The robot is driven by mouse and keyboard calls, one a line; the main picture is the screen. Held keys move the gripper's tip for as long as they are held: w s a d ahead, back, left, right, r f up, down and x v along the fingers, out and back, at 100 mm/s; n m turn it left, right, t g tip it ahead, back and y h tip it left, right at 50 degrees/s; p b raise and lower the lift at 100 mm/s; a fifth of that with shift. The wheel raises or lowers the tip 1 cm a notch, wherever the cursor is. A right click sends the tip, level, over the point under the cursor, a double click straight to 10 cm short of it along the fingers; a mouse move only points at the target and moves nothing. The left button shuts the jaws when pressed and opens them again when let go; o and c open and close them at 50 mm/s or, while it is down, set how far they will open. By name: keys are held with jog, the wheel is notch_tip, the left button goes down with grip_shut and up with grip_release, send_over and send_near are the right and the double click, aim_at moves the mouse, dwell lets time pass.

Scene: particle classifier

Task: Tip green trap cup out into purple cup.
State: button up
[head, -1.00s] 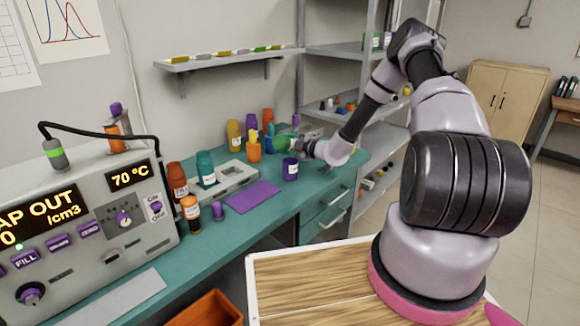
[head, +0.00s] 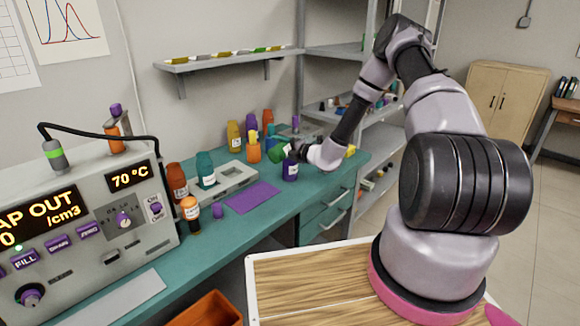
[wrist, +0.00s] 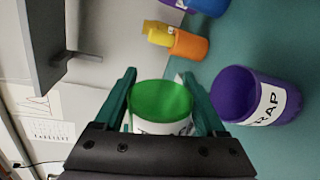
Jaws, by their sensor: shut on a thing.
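My gripper (wrist: 163,105) is shut on the green trap cup (wrist: 160,100), with one finger on each side of it. The purple cup stands upright on the teal bench.
Several bottles line the bench's back. A grey holder (head: 235,183) and a purple mat (head: 252,197) lie left of the purple cup.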

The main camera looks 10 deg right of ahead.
jog(key=shift+s+a+f+n, duration=0.1)
jog(key=shift+s+a+n, duration=0.35)
jog(key=shift+n, duration=0.35)
jog(key=n, duration=0.2)
jog(key=n+t, duration=0.1)
jog(key=shift+a+f+n+h+b, duration=0.3)
jog(key=shift+f+h, duration=0.1)
jog(key=shift+s+a+f+n, duration=0.15)
jog(key=shift+s+a+n, duration=0.1)
jog(key=shift+n, duration=0.55)
jog(key=s+a+n, duration=0.1)
jog(key=n, duration=0.1)
jog(key=s+a+f+n+t+b, duration=0.1)
jog(key=a+n, duration=0.1)
jog(key=shift+s, duration=0.1)
jog(key=shift+s+a+f+n+t, duration=0.2)
jog(key=shift+s+a+n, duration=0.3)
jog(key=shift+n, duration=0.35)
jog(key=shift+s+a+f+n+t, duration=0.1)
jog(key=shift+s+a+f+n, duration=0.2)
jog(key=shift+a+n, duration=0.45)
jog(key=shift+d+r, duration=0.1)
jog(key=shift+d, duration=0.05)
jog(key=shift+r, duration=0.1)
